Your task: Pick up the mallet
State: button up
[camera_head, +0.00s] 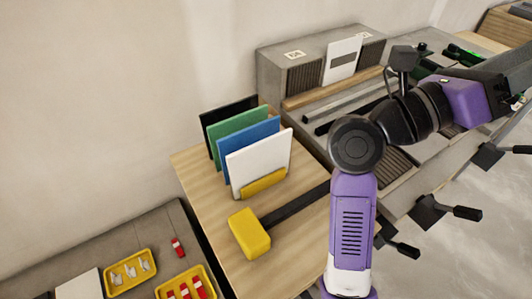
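The mallet lies on the wooden tabletop (203,182). It has a yellow block head (249,234) and a dark straight handle (297,205) that runs up and to the right. The far end of the handle is hidden behind my purple and white arm link. My arm crosses the right half of the view, bending at a black joint and running off the right edge. My gripper is not visible in this view, and nothing is seen holding the mallet.
Upright white, blue, green and black panels (259,162) stand just behind the mallet, with a yellow piece (264,183) at their front. A grey bench (290,50) with black levers (430,210) lies behind and right. Yellow trays (131,272) sit on a lower grey surface at left.

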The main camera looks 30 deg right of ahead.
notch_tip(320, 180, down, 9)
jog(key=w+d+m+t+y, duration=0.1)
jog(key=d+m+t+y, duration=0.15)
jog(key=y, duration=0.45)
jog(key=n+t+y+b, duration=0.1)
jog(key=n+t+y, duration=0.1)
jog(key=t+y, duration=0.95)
send_over(285, 210)
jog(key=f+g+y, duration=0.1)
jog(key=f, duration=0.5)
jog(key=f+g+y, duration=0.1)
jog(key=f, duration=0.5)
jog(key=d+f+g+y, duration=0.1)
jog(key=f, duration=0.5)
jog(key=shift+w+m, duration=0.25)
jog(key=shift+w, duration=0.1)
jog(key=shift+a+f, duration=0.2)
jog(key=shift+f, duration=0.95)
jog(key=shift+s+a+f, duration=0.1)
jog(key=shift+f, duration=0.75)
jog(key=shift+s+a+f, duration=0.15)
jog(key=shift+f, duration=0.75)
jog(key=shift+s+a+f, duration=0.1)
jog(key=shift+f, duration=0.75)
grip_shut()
